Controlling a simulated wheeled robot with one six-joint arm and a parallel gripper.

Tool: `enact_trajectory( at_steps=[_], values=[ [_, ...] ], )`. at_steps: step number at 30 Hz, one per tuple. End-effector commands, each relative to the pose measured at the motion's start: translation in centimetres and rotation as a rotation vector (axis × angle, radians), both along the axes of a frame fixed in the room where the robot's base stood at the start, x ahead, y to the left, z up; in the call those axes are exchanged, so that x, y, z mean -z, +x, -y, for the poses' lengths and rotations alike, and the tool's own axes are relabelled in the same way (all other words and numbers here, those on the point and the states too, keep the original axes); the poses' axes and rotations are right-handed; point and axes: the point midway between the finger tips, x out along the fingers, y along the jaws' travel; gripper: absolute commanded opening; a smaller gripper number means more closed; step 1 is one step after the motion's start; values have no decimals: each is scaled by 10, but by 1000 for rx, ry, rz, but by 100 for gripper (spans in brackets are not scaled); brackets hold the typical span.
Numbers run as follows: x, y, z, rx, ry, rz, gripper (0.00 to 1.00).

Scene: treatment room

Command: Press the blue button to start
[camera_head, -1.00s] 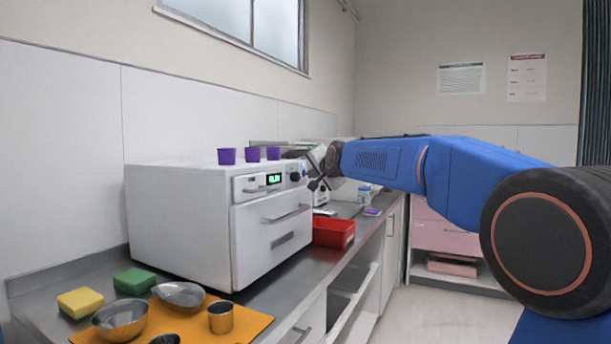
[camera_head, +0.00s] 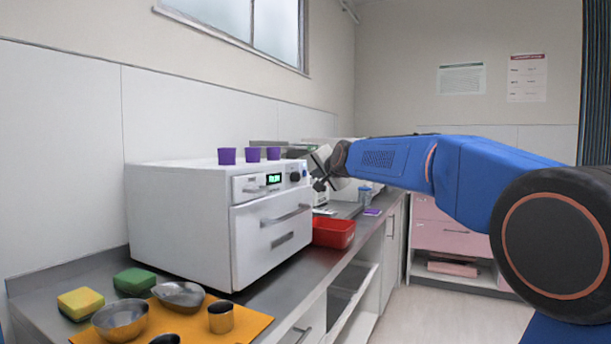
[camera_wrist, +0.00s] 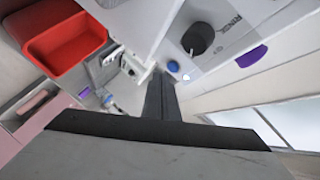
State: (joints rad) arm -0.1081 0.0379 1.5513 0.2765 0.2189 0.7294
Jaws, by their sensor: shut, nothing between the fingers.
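The blue button (camera_wrist: 173,66) shows in the wrist view as a small round disc on the white machine's front panel, beside a dark knob (camera_wrist: 198,38). My gripper (camera_wrist: 160,76) is shut and empty, its dark fingertips pointing at the panel close beside the button. I cannot tell whether they touch the panel. In the head view, my gripper (camera_head: 318,186) is at the right end of the front panel of the white machine (camera_head: 180,215), near the knob (camera_head: 295,177) and lit green display (camera_head: 274,178). The button is too small to make out there.
Purple cups (camera_head: 227,156) stand on the machine. A red tray (camera_head: 333,233) sits on the counter to its right, below my gripper. Sponges (camera_head: 135,281), metal bowls (camera_head: 121,320) and an orange mat (camera_head: 252,325) lie in front. A pink cabinet (camera_head: 445,238) stands behind.

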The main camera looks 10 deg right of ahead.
Motion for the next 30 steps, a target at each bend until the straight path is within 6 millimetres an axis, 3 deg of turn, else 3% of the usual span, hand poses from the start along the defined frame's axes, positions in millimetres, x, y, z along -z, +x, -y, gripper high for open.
enact_trajectory(
  at_steps=[7, 21, 30],
  values=[
    [0, -2, 3, 1, 0, 0, 0],
    [0, -24, 33, 2, 1, 0, 0],
    [0, -30, 41, 1, -1, 1, 0]
  ],
)
